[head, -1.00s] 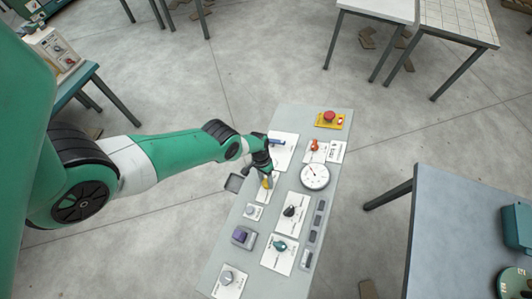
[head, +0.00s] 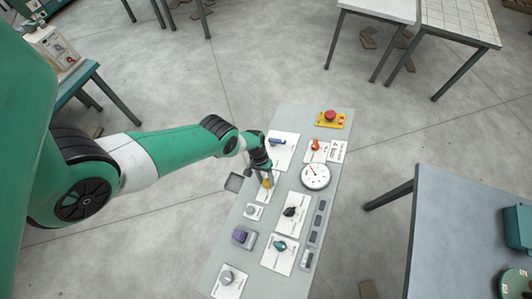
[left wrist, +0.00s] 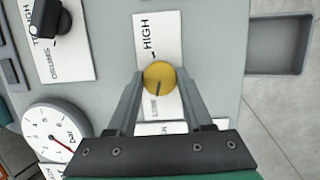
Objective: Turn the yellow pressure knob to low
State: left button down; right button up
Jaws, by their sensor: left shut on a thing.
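The yellow pressure knob (head: 267,184) sits on a white label plate on the grey panel (head: 225,228). My left gripper (head: 264,179) is over it, with one finger on each side. In the left wrist view the yellow knob (left wrist: 159,76) lies between the fingertips of my left gripper (left wrist: 158,80), which is shut on it. The dark line on the knob points down in that view, toward partly hidden lettering that looks like LOW. The word HIGH (left wrist: 148,37) is at the opposite end of the plate. My right gripper is not in view.
Close by are a black knob (head: 290,211), a white dial gauge (head: 315,176), a grey knob (head: 252,210) and a blue handle (head: 277,142). A red mushroom button (head: 330,115) is at the far end. A grey tray (left wrist: 280,43) adjoins the panel edge.

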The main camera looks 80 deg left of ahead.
pick_arm(q)
jog(key=shift+c, duration=1.5)
grip_release()
